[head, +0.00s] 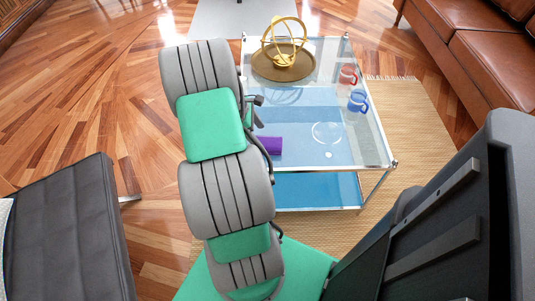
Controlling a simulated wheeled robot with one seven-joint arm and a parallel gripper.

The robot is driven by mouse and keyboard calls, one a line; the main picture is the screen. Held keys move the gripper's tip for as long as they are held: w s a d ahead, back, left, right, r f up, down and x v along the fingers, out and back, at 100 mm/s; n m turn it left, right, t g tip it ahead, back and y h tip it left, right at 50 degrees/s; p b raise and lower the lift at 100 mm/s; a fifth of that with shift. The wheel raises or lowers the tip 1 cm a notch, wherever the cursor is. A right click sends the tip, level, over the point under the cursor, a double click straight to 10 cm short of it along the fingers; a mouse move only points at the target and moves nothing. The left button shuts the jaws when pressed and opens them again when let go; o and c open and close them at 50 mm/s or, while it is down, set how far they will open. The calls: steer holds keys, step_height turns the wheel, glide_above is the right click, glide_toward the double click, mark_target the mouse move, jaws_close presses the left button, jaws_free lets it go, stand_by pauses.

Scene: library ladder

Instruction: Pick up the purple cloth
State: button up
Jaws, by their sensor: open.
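The purple cloth (269,145) lies on the glass table (345,162), towards its near left part. It looks like a small folded strip, and its left end is hidden behind my arm. My arm comes up from the bottom and covers the table's left edge. Only small dark parts of my gripper (257,112) show past the arm's right side, above the cloth in the picture. The gripper is open, and the rest of it is hidden. I cannot tell its height above the table.
A gold armillary globe (284,50) stands on a round brown tray (305,71) at the table's far end. A red mug (348,74), a blue mug (358,101) and a clear round dish (327,133) stand rightward. A dark seat (70,230) and brown sofa (485,55) flank the table.

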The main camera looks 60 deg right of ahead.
mark_target(267, 142)
steer(key=x, duration=0.2)
steer(key=b+x, duration=0.1)
steer(key=x, duration=0.1)
steer(key=d+b+x, duration=0.1)
steer(key=x, duration=0.2)
steer(key=shift+r, duration=0.1)
steer(key=shift+c, duration=0.4)
steer(key=c, duration=1.4)
